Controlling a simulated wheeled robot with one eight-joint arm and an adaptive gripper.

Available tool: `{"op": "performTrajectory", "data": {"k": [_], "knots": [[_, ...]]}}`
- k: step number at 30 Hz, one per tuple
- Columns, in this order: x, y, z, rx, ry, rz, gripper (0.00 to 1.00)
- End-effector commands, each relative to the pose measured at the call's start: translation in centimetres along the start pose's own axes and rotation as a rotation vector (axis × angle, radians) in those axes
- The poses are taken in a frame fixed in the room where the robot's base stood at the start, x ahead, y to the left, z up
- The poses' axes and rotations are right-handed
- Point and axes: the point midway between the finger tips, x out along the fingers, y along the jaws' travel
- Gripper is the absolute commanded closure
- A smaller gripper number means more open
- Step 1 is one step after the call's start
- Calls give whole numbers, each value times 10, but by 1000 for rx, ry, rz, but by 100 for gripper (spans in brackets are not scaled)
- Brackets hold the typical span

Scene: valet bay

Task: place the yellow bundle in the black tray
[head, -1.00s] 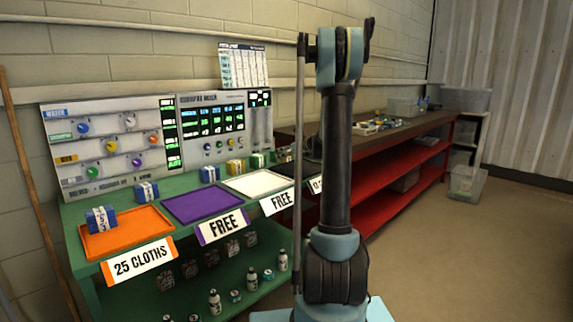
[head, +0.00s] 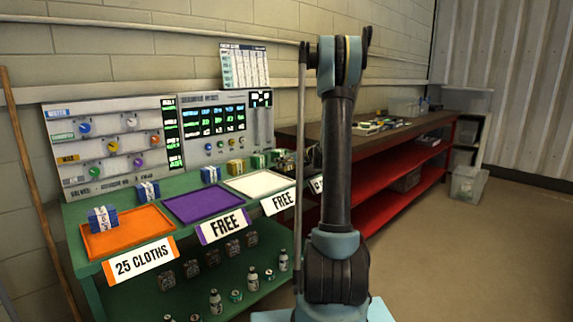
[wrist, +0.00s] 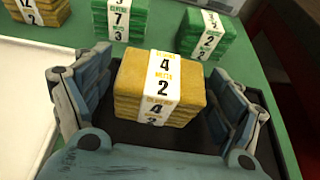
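The yellow bundle (wrist: 182,82) has a white band marked 4 and 2, and sits between the two fingers of my gripper (wrist: 163,95) in the wrist view. In the head view my arm hides most of the black tray, and my gripper (head: 287,161) shows only in part beside the arm.
Green bundles (wrist: 213,35) (wrist: 110,20) and another yellow bundle (wrist: 40,10) stand behind the trays. The white tray (head: 260,185) is left of the black one, then the purple tray (head: 204,205) and the orange tray (head: 128,233). A red-shelved bench (head: 400,175) stands to the right.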

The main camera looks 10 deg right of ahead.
Motion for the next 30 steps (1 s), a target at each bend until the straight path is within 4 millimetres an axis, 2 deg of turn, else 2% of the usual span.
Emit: {"op": "performTrajectory", "data": {"k": [8,11,14,24,30], "knots": [[-1,0,1,0,0,0,14],[-8,0,1,0,0,0,14],[-20,0,1,1,0,-2,14],[-83,0,1,2,0,-2,14],[-109,0,1,1,0,-1,14]]}}
